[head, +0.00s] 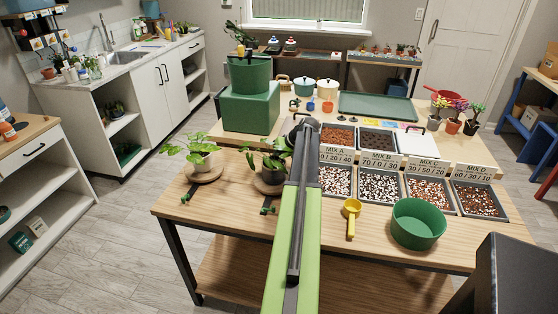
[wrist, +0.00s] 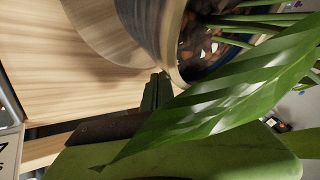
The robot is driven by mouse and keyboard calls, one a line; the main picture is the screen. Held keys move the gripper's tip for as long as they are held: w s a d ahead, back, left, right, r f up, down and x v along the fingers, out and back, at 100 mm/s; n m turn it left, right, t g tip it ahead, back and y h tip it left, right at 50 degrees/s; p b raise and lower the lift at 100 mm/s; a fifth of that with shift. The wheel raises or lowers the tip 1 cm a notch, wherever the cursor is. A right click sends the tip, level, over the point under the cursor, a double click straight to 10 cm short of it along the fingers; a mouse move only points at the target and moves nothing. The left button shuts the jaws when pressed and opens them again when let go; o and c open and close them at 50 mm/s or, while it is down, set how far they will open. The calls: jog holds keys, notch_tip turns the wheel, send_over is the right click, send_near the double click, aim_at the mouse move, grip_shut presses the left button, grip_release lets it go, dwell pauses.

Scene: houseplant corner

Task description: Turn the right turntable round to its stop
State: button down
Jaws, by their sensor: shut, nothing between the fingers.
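The right turntable (head: 262,189) is a round wooden disc on the table's left part. It carries a dark pot with a leafy plant (head: 268,160). In the wrist view its disc (wrist: 105,25) shows beside the dark pot (wrist: 152,25). My gripper (wrist: 155,90) is shut and empty, its dark fingertips close to the pot's side; I cannot tell whether they touch. A large leaf (wrist: 220,95) hides part of the gripper. In the head view my arm hides the gripper. A small green piece (head: 267,210) sits on the table in front of the right turntable.
The left turntable (head: 203,177) bears another plant close by. A green block (head: 250,108) stands behind. Soil trays (head: 382,187), a yellow scoop (head: 351,212) and a green bowl (head: 418,222) lie to the right. The table's front left is mostly clear.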

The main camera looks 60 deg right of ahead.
jog(key=shift+w, duration=0.2)
jog(key=shift+w+a+n+y, duration=0.3)
jog(key=shift+w+a+n, duration=0.3)
jog(key=shift+a, duration=0.1)
jog(key=shift+d, duration=0.15)
